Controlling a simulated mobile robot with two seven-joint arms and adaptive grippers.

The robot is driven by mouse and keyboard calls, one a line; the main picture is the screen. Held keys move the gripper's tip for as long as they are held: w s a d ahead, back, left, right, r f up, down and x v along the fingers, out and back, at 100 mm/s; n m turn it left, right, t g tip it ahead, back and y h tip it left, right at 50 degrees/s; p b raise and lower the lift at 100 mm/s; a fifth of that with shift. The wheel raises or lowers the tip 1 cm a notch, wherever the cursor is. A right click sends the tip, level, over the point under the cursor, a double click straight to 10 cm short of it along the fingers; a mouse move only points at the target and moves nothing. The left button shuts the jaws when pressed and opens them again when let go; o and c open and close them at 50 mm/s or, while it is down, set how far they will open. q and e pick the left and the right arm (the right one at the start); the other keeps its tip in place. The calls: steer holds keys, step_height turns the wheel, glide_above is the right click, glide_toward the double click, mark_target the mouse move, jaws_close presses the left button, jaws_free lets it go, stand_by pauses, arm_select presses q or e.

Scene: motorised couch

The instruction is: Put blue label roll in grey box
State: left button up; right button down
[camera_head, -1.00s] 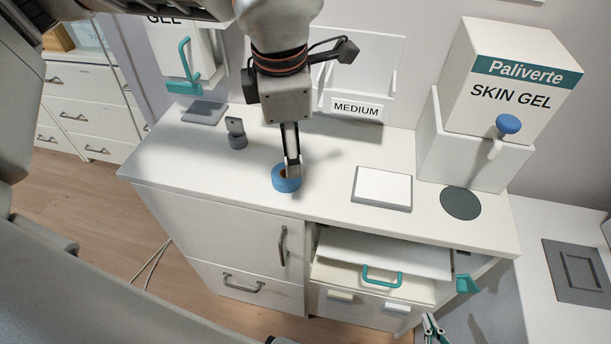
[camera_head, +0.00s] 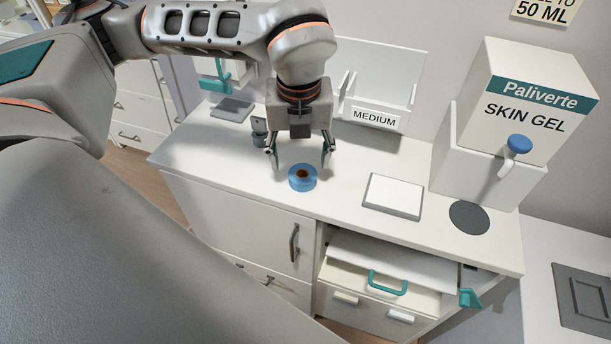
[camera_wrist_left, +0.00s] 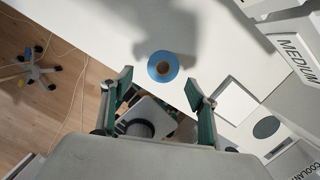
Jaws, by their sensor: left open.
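The blue label roll (camera_head: 302,181) lies flat on the white cabinet top, its brown core facing up. In the left wrist view the roll (camera_wrist_left: 163,70) lies just beyond the fingertips, between their lines. My left gripper (camera_head: 301,158) is open and empty, fingers pointing down, one to each side, above and slightly behind the roll in the head view. The gripper also shows in the left wrist view (camera_wrist_left: 158,80) with its two green-sided fingers spread. My right gripper is not in view. I cannot make out a grey box for certain in either view.
A white pad (camera_head: 393,195) and dark disc (camera_head: 469,217) lie right of the roll. A skin gel dispenser (camera_head: 533,115) and a MEDIUM holder (camera_head: 385,85) stand behind. An open drawer (camera_head: 375,300) juts out below.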

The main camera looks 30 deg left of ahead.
mark_target(303, 171)
arm_select(q)
steer(key=f, duration=0.3)
steer(key=w+f, duration=0.1)
steer(key=f, duration=0.2)
steer(key=shift+w+a+p, duration=0.1)
steer(key=shift+a+p, duration=0.05)
steer(key=shift+p, duration=0.25)
steer(key=shift+r, duration=0.1)
steer(key=shift+c, duration=0.3)
steer(key=c, duration=1.2)
